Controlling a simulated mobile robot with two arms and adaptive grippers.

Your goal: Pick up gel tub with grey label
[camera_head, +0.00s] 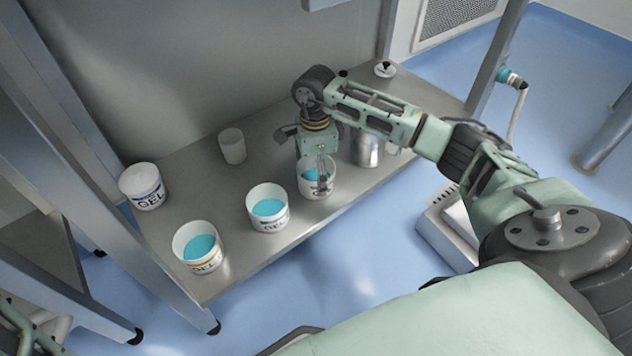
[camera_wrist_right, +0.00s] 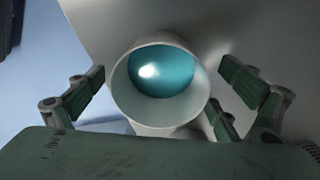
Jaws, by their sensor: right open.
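An open white gel tub (camera_head: 317,190) with blue gel stands at the right end of the front row on the steel table. My right gripper (camera_head: 322,172) is right above it, pointing down, and partly covers it. The colour of its label cannot be made out. My left gripper is not in view.
Two more open gel tubs stand to the left, one in the middle (camera_head: 267,220) and one with a yellowish label stripe (camera_head: 200,263). The table's front edge is close.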

